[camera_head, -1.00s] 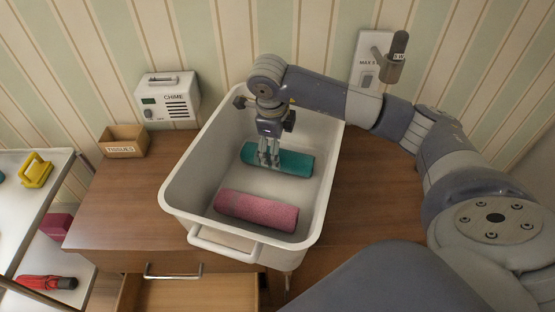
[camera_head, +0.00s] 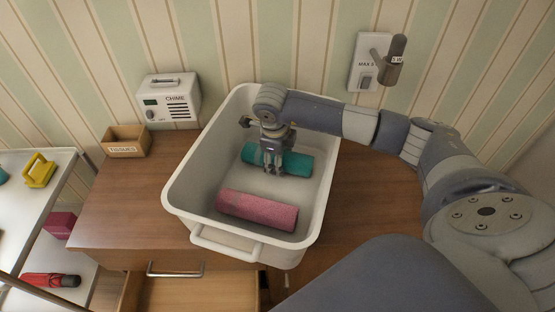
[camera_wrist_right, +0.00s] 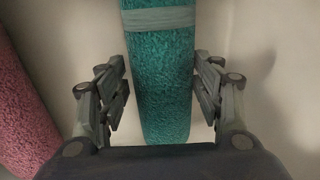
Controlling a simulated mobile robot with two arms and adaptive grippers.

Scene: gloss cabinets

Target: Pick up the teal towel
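The rolled teal towel (camera_head: 300,163) lies in the white tub (camera_head: 184,190), behind a rolled pink towel (camera_head: 257,208). In the right wrist view the teal towel (camera_wrist_right: 165,80) has a lighter band around it. My right gripper (camera_head: 274,171) is down in the tub at the teal towel and hides part of it. The pink towel (camera_wrist_right: 24,110) is at the left edge there. My left gripper is not in view.
The tub stands on a wooden cabinet (camera_head: 120,205) with an open drawer (camera_head: 190,292) below. A white shelf (camera_head: 38,215) is at far left.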

